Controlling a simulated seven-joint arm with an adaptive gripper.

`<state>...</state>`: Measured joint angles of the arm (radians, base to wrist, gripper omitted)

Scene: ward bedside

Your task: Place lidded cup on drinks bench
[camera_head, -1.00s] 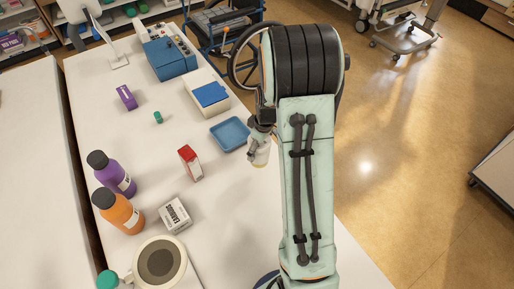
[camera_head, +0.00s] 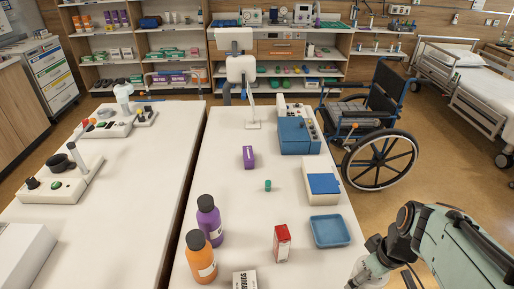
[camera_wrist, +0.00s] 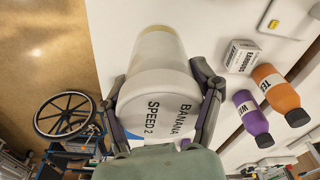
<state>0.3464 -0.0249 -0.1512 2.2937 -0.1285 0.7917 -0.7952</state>
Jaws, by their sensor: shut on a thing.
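The lidded cup (camera_wrist: 158,97) fills the middle of the wrist view, a white tub-like cup with a round lid printed "BANANA SPEED 2". My gripper (camera_wrist: 156,80) is shut on it, one finger on each side. In the head view, my gripper (camera_head: 374,257) is at the lower right, beyond the right edge of the white table, with the pale cup (camera_head: 370,276) partly visible below it. No sign marks a drinks bench; a long white bench (camera_head: 228,176) runs down the middle and a second white bench (camera_head: 120,190) stands to its left.
The middle bench carries a purple bottle (camera_head: 209,222), orange bottle (camera_head: 200,258), red-and-white carton (camera_head: 282,243), blue tray (camera_head: 329,231), purple box (camera_head: 249,157) and blue machine (camera_head: 298,136). The left bench has control units (camera_head: 62,178) and a clear middle. A wheelchair (camera_head: 375,130) stands right.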

